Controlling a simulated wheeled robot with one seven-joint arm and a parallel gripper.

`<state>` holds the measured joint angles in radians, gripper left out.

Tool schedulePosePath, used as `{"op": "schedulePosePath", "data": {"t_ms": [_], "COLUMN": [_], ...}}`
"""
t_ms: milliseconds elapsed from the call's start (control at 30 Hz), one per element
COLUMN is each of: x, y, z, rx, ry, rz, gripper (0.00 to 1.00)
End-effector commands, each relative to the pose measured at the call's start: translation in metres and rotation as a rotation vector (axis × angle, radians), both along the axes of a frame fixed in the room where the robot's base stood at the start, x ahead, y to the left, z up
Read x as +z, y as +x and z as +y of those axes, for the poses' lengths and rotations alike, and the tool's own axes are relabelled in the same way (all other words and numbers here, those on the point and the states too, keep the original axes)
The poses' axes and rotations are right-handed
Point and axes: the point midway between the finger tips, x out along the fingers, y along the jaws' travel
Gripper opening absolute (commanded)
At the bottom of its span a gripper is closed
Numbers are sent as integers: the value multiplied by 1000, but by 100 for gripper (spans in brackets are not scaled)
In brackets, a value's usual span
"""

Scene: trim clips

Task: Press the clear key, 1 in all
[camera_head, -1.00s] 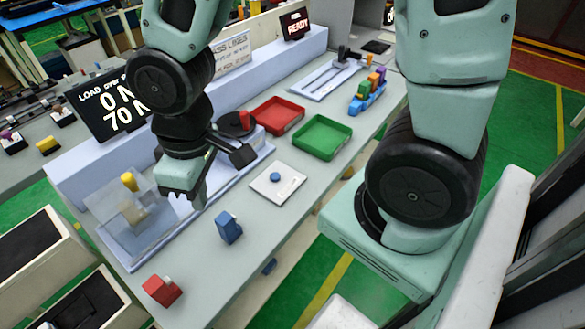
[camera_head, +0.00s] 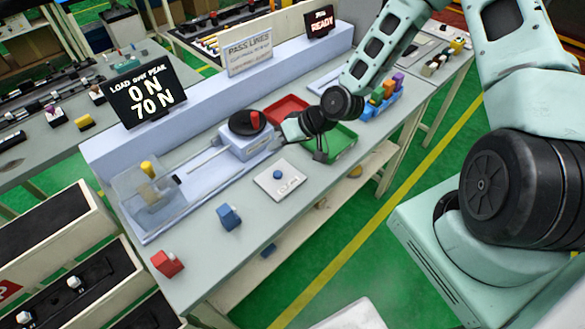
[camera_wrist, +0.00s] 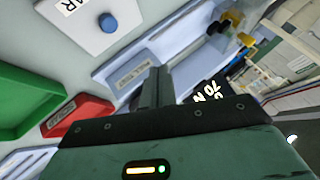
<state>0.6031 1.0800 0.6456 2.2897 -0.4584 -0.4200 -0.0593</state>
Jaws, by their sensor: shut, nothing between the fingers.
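The clear key is a round blue button (camera_head: 278,174) on a white plate (camera_head: 290,185), lying on the bench in front of the test stand. In the wrist view the blue button (camera_wrist: 107,22) is at the top left, with the letters "AR" on its plate. My gripper (camera_head: 320,156) is shut and empty, to the right of the key and apart from it, by the near-left corner of the green tray. Its fingers (camera_wrist: 153,86) also show shut in the wrist view. The display (camera_head: 146,94) reads "LOAD over PEAK", 0 N and 70 N.
A red tray (camera_head: 284,109) and green tray (camera_head: 342,146) are by my arm. The test stand (camera_head: 245,146) with its red-topped black knob is left of my gripper. Blue (camera_head: 229,217) and red (camera_head: 167,263) clips lie front left.

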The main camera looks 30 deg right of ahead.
Motion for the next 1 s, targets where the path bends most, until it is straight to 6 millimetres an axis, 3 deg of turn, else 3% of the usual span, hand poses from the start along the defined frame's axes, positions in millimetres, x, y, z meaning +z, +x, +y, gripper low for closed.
{"op": "schedulePosePath", "data": {"t_ms": [567,767,1000], "x": [-4,-19,-52], "y": [3,3,3], "z": [-2,-2,-2], "rx": [-18,-17,-17], "ry": [18,18,18], "rz": [-11,-11,-10], "gripper": [0,0,0]}}
